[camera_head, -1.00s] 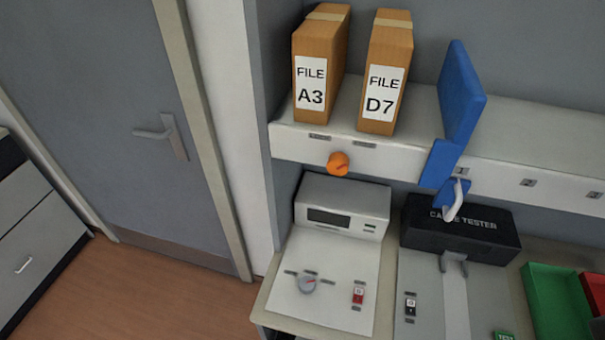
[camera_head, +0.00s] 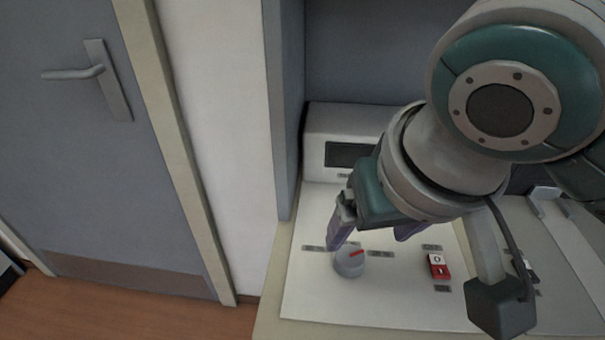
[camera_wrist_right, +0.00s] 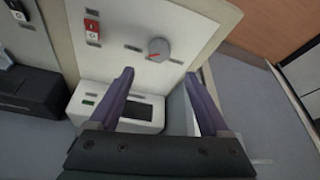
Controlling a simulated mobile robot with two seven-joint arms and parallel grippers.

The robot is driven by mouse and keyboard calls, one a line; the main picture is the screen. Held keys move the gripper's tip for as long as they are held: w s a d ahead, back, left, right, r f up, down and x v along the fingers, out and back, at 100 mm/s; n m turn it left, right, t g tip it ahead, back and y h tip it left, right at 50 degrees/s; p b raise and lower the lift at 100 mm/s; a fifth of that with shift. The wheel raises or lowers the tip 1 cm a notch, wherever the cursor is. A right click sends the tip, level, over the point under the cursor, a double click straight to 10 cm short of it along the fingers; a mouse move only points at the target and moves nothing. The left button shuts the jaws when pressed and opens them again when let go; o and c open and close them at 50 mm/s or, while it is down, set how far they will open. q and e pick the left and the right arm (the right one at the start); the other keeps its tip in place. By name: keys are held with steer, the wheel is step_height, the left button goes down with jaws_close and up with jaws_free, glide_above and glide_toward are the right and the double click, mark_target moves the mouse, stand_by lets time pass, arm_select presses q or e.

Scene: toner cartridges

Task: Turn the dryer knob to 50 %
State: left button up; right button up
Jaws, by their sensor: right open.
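The dryer knob (camera_head: 349,262) is a round grey dial with a red pointer mark, on the white panel (camera_head: 310,295) of the dryer. In the head view its red mark points to the right and slightly up. The knob also shows in the right wrist view (camera_wrist_right: 158,49), beyond the fingers. My right gripper (camera_head: 371,236) is open with purple fingers above the panel. In the right wrist view the open fingers (camera_wrist_right: 160,85) are apart with nothing between them, and the knob is clear of both. My left gripper is not in view.
A red and white switch (camera_head: 438,266) sits right of the knob. The dryer's box with a dark display (camera_head: 348,155) stands behind the panel. A grey wall edge (camera_head: 284,120) rises at the left. A door (camera_head: 90,150) is further left. Small labels surround the knob.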

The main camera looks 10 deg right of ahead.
mark_target(351, 257)
steer(key=b+x, duration=0.2)
steer(key=x, duration=0.8)
steer(key=shift+d, duration=0.1)
steer(key=shift+r, duration=0.1)
jaws_close()
stand_by(0.3)
